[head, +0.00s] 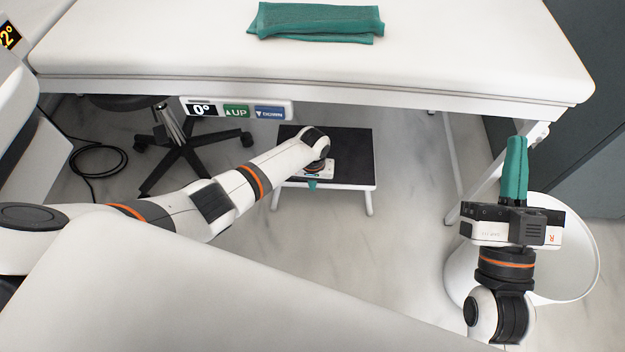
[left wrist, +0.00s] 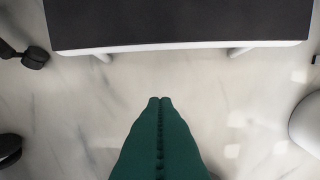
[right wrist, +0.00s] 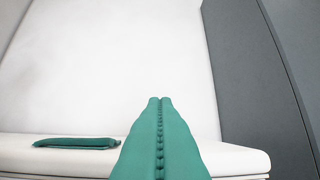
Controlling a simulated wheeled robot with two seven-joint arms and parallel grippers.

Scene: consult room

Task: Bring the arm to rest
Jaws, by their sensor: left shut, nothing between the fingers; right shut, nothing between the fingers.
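My left arm reaches in from the left in the head view, and its gripper (head: 313,184) points down in front of the step stool, mostly hidden by the wrist. In the left wrist view its green fingers (left wrist: 160,101) are together with nothing between them. My right gripper (head: 517,142) stands upright at the right in the head view, its green fingers pointing up near the right end of the exam table. In the right wrist view its fingers (right wrist: 160,101) are shut and empty.
A white exam table (head: 420,55) with a folded green cloth (head: 318,20) spans the back. A black-topped step stool (head: 350,150) stands below it. A white bin (head: 578,265) is behind my right arm. A wheeled chair base (head: 185,150) is at left. A white surface (head: 180,300) fills the front.

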